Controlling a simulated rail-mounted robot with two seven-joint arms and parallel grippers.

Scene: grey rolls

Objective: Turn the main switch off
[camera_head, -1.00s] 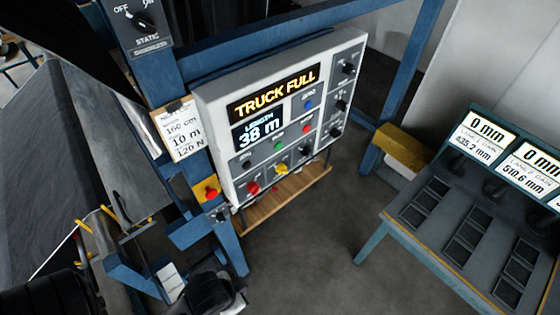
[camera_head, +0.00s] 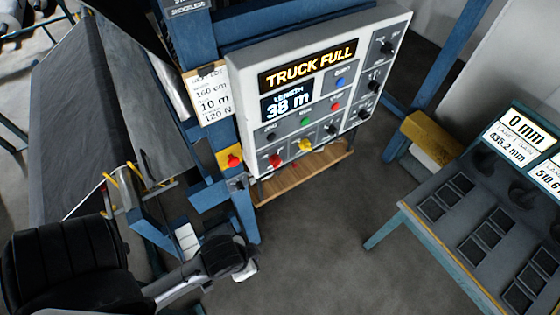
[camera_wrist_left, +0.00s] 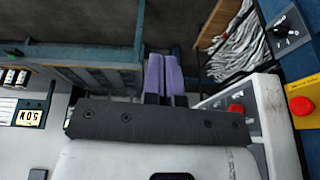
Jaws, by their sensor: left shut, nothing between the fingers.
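A light control panel (camera_head: 240,100) stands at the upper middle of the head view, with a red knob (camera_head: 275,160), a yellow knob (camera_head: 305,145) and several black knobs. No label reading main switch is legible. Left of the panel, a red button on a yellow box (camera_head: 232,160) sits above a small dark switch plate (camera_head: 237,183). The wrist view shows a red button (camera_wrist_left: 302,106) and a black rotary switch (camera_wrist_left: 287,28) at the right. My left gripper (camera_head: 238,262) is below the panel, apart from it. Its purple fingers (camera_wrist_left: 165,62) are shut and empty. My right gripper is out of view.
Blue posts (camera_head: 190,50) frame the panel. A wooden shelf (camera_head: 305,175) lies beneath it. A grey console (camera_head: 475,235) with displays stands at the right, and a dark roll or sheet (camera_head: 75,130) at the left. Open floor (camera_head: 325,245) lies between.

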